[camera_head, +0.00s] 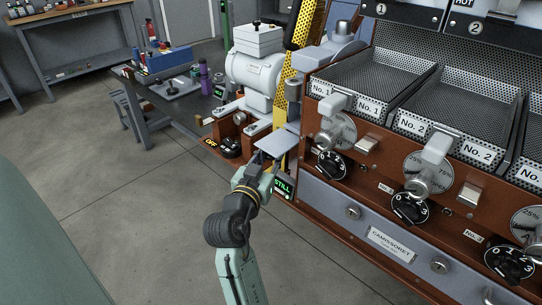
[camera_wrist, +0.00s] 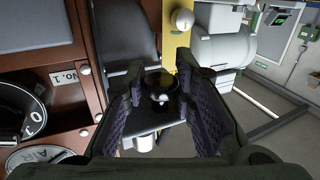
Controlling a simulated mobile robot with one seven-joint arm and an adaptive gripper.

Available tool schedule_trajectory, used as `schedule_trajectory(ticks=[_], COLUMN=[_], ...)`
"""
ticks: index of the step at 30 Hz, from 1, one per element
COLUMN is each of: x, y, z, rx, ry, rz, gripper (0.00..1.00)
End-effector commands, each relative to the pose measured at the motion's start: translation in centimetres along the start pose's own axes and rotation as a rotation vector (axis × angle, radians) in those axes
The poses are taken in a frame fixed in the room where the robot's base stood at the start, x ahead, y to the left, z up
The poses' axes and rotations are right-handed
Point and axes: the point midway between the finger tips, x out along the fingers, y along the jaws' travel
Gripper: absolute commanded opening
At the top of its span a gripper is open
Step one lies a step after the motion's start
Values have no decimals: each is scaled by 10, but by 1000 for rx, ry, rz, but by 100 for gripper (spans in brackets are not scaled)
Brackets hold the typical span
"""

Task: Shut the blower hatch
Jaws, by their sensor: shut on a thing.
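The blower hatch, as far as I can tell, is the flat light-grey plate (camera_head: 279,142) that juts out beside the roaster's left end, in front of the yellow guard. My gripper (camera_head: 259,158) is at the near edge of this plate in the head view. In the wrist view my gripper (camera_wrist: 160,92) has its two padded fingers on either side of a dark part with a small bright knob (camera_wrist: 160,98). It is shut on this part, which I take to be the hatch's handle. The fingers hide much of the contact.
A green-lit STILL sign (camera_head: 283,186) is just right of my gripper. An OFF sign (camera_head: 210,142) and a black knob (camera_head: 230,147) are to the left. The brown roaster front with No. 1 dial (camera_head: 331,164) is close on the right. The floor (camera_head: 130,190) at left is clear.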

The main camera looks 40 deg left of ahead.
Motion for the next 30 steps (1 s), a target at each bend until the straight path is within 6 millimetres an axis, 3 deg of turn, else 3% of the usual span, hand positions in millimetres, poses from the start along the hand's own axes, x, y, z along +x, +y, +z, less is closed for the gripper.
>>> schedule_trajectory(ticks=[20,30], x=[-3,-4], y=[-2,-1], z=[-17,-46], rx=[2,6], ry=[14,22], rz=[-3,-3], gripper=[0,0])
